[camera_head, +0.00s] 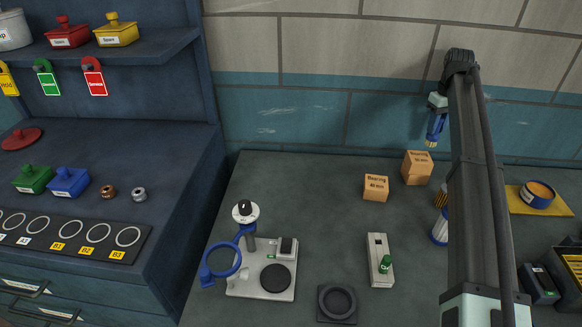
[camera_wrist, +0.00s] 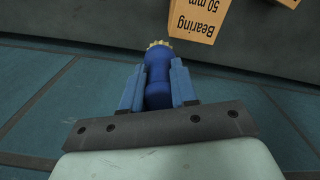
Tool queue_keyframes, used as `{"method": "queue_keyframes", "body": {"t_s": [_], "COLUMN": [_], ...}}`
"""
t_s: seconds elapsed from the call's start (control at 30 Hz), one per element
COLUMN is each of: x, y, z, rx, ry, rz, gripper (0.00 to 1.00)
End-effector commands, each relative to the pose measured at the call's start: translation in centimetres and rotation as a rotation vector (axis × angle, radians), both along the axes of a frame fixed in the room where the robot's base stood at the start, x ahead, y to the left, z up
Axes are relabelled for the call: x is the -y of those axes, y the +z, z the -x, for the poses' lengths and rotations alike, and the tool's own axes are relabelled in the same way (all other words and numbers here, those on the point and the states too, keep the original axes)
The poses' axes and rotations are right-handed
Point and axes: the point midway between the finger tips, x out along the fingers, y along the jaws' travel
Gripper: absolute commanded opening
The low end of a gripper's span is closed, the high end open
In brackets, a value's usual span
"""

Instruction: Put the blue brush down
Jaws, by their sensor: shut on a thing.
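My gripper (camera_wrist: 159,88) is shut on the blue brush (camera_wrist: 158,72), with a finger on each side of its blue body. The brush's pale yellow bristle tip (camera_wrist: 158,44) points away from the gripper. In the head view the brush (camera_head: 435,127) hangs from the gripper (camera_head: 438,108) in front of the teal wall band, bristles downward. It is held above the back of the dark table (camera_head: 320,200), apart from the surface.
Two cardboard bearing boxes, one larger (camera_head: 417,168) and one smaller (camera_head: 376,187), stand near. A blue and white container (camera_head: 440,228) is partly behind my arm. A yellow mat (camera_head: 525,204) with a blue tin (camera_head: 538,194) lies right. The table left of the boxes is clear.

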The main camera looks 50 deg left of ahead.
Motion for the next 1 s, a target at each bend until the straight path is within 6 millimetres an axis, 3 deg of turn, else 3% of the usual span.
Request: {"method": "queue_keyframes", "body": {"t_s": [0.1,0.3,0.77,1.0], "x": [-3.6,-8.5,-18.0,-23.4], "y": [0.0,0.1,0.1,0.1], "z": [2.7,6.7,16.5,23.5], "rx": [0.0,0.0,0.0,0.0], "ry": [-0.002,-0.009,-0.024,-0.032], "rz": [0.0,-0.001,0.0,0.0], "gripper": [0.0,0.0,0.0,0.0]}}
